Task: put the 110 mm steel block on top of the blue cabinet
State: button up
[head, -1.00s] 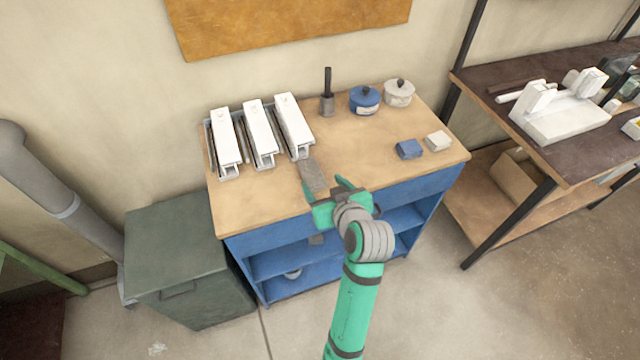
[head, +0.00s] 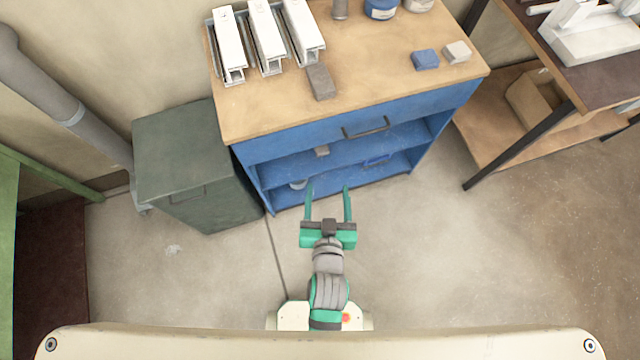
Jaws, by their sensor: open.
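A dark grey oblong block (head: 321,82), which looks like the steel block, lies flat on the wooden top of the blue cabinet (head: 290,132). It sits just in front of the rightmost white profile; I cannot tell whether they touch. A smaller grey block (head: 321,151) is on the cabinet's upper shelf. I cannot read any lengths. My gripper (head: 329,190) is open and empty, with its two green fingers apart. In the picture it is below the cabinet's front, clear of the block on top.
Several white profiles in grey holders (head: 266,42) stand at the top's left. A blue block (head: 425,60) and a pale block (head: 457,52) lie at its right. A dark green bin (head: 185,150) stands left, a shelf rack (head: 520,120) right. The cabinet top's front middle is bare.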

jog(key=s+a+r, duration=0.1)
jog(key=s+r, duration=0.1)
jog(key=s, duration=0.6)
jog(key=s+a+r+t, duration=0.1)
jog(key=s+r, duration=0.2)
jog(key=s, duration=0.5)
jog(key=shift+s+r+n+t, duration=0.2)
jog(key=shift+s+n+t, duration=0.1)
jog(key=shift+n, duration=0.1)
